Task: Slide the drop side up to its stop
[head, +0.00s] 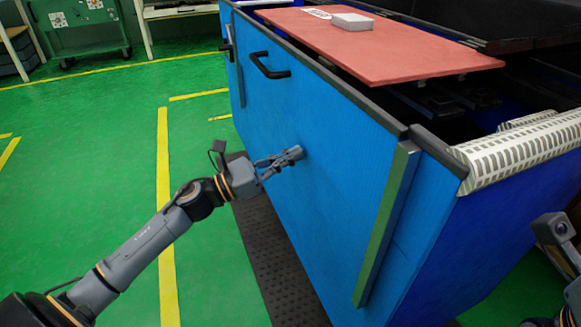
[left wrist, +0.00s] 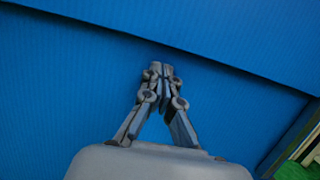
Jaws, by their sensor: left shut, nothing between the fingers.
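The drop side looks to be the large blue panel (head: 300,150) on the long face of the blue cart, with a black bar handle (head: 268,66) near its top edge. A metal rail (head: 385,225) runs upright near its right end. My left gripper (head: 298,153) is shut and empty at the panel's outer face, below and right of the handle. In the left wrist view its closed fingertips (left wrist: 161,70) are in front of blue surface, just below a dark slanting line. I cannot tell whether they touch. Part of my right arm shows at the right edge; its fingers are out of view.
A red board (head: 385,45) with a grey block (head: 352,21) lies on top of the cart. A patterned light roll (head: 520,143) lies over the right end. A dark mat (head: 265,250) lies along the cart's foot. Green floor to the left is clear, with a trolley (head: 78,28) far off.

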